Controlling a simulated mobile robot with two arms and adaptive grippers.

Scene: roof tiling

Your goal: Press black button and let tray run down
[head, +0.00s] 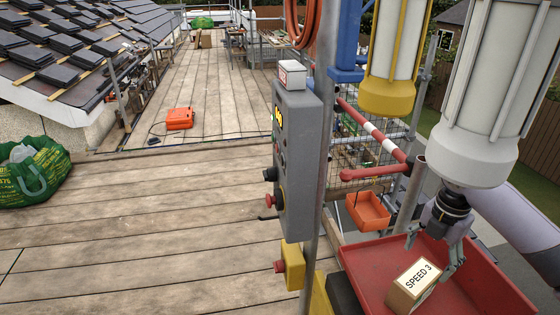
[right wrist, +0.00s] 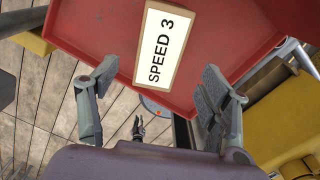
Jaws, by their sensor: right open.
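A grey control box (head: 298,150) stands on a post in the middle of the head view. A black button (head: 270,174) sticks out of its left side, with a red button (head: 269,199) below. A large red tray (head: 375,265) is at the lower right and also fills the top of the right wrist view (right wrist: 95,30). A block labelled SPEED 3 (head: 413,285) lies in it, also in the wrist view (right wrist: 158,48). My right gripper (head: 430,252) is open and empty over the tray, its fingers (right wrist: 158,75) apart near the block. My left gripper is not in the head view.
A yellow box with a red button (head: 292,266) sits below the control box. A small orange tray (head: 368,210) hangs beside a red-white bar (head: 375,135). A green bag (head: 35,172) and an orange case (head: 180,118) lie on the planks. The middle deck is clear.

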